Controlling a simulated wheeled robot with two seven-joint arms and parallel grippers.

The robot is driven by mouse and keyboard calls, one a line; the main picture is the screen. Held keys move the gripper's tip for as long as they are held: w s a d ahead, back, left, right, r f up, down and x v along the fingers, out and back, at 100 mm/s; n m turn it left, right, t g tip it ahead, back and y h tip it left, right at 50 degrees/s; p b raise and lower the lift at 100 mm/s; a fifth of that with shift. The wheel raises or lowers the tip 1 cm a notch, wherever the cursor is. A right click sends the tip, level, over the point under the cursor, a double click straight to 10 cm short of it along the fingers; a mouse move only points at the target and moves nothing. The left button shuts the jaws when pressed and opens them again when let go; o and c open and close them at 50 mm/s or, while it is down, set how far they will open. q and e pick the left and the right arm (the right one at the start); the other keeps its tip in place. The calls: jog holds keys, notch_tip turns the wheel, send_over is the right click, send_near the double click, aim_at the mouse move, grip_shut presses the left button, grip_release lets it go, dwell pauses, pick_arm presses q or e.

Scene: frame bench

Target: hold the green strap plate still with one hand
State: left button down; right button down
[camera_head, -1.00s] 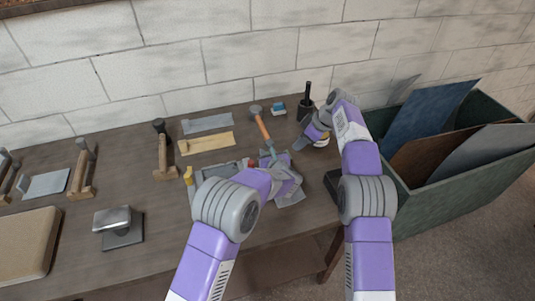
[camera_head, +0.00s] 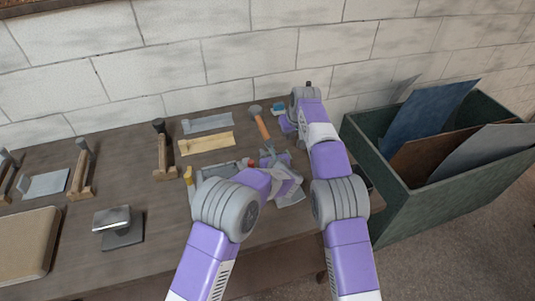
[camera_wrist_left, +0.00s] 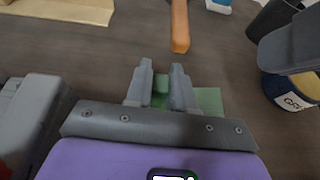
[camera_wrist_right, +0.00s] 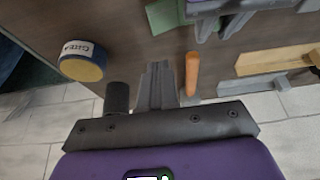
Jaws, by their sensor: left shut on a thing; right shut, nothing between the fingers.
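The green strap plate (camera_wrist_left: 208,101) lies at the bench top in the left wrist view, partly hidden by my left gripper. My left gripper (camera_wrist_left: 160,70) is shut on the plate, with green showing between and beside its fingers. In the head view my left arm covers the plate. A corner of the plate shows at the top of the right wrist view (camera_wrist_right: 166,16). My right gripper (camera_wrist_right: 158,68) is shut and empty, apart from the plate, above the back of the bench. In the head view its fingers are mostly hidden.
An orange-handled hammer (camera_head: 262,127) lies behind the plate. A labelled roll (camera_wrist_right: 82,62) and a black cup (camera_wrist_right: 117,98) stand near my right gripper. A yellow strip (camera_head: 207,143) and a grey strip (camera_head: 208,123) lie left. A green crate (camera_head: 400,205) holds sheets at right.

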aim_at(289, 152)
jog(key=shift+f, duration=3)
jog(key=shift+f, duration=0.6)
jog(key=shift+s+f, duration=0.1)
jog(key=shift+f, duration=0.15)
jog(key=shift+d+f, duration=0.1)
jog(key=shift+f, duration=0.25)
jog(key=shift+s, duration=0.1)
jog(key=shift+r, duration=0.1)
notch_tip(289, 152, up, 8)
jog(key=shift+r, duration=0.15)
jog(key=shift+r, duration=0.2)
dwell(0.5)
jog(key=shift+f, duration=3.3)
